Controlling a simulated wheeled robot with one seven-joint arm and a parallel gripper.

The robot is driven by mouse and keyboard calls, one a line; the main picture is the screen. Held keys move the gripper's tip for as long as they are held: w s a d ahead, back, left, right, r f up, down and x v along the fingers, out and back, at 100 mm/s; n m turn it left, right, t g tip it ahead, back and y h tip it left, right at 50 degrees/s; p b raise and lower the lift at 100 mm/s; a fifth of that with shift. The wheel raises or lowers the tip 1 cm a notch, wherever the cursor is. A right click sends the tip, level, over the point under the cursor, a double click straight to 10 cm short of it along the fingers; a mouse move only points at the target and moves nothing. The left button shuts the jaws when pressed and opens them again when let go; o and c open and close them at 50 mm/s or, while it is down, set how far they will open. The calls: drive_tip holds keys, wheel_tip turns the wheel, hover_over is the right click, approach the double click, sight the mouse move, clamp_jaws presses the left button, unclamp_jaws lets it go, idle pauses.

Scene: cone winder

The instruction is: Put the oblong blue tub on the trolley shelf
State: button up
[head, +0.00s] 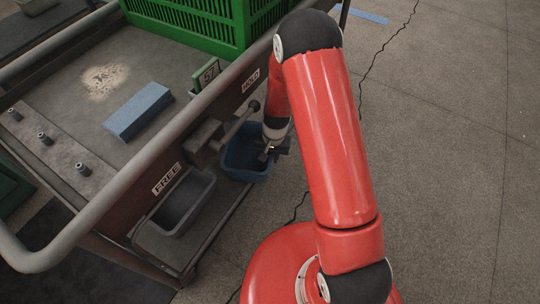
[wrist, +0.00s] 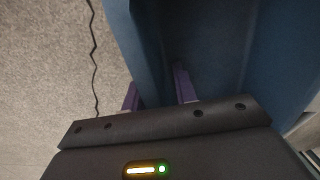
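The blue tub (head: 240,163) is beside the trolley, near the far end of its lower shelf (head: 222,215). I cannot tell whether it touches the shelf or hangs just above it. My gripper (head: 272,150) is at the tub's right side. In the wrist view, my gripper's purple fingers (wrist: 157,92) straddle the wall of the blue tub (wrist: 215,45), one outside and one inside. The wall fills the gap between them, so the gripper looks shut on it. The tub's underside is hidden.
A grey tub (head: 176,202) stands on the lower shelf, below the FREE label (head: 167,178). The trolley top carries a blue block (head: 138,110) and a green crate (head: 205,18).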

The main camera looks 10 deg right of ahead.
wheel_tip(320, 180, up, 23)
drive_tip(key=s+d+t+p, duration=0.1)
drive_tip(key=s+d+p, duration=0.1)
drive_tip(key=s+d, duration=0.1)
drive_tip(key=s+d+r+n+t, duration=0.1)
drive_tip(key=s+d+r+t, duration=0.1)
drive_tip(key=s+r, duration=0.7)
drive_tip(key=s+d+r+n+t+h, duration=0.1)
drive_tip(key=s+d+r+n+t, duration=0.1)
drive_tip(key=s+r, duration=0.7)
drive_tip(key=shift+s+d, duration=0.75)
wheel_tip(320, 180, up, 6)
drive_tip(key=p, duration=0.6)
drive_tip(key=shift+s+f, duration=0.1)
drive_tip(key=shift+c, duration=2.2)
clamp_jaws()
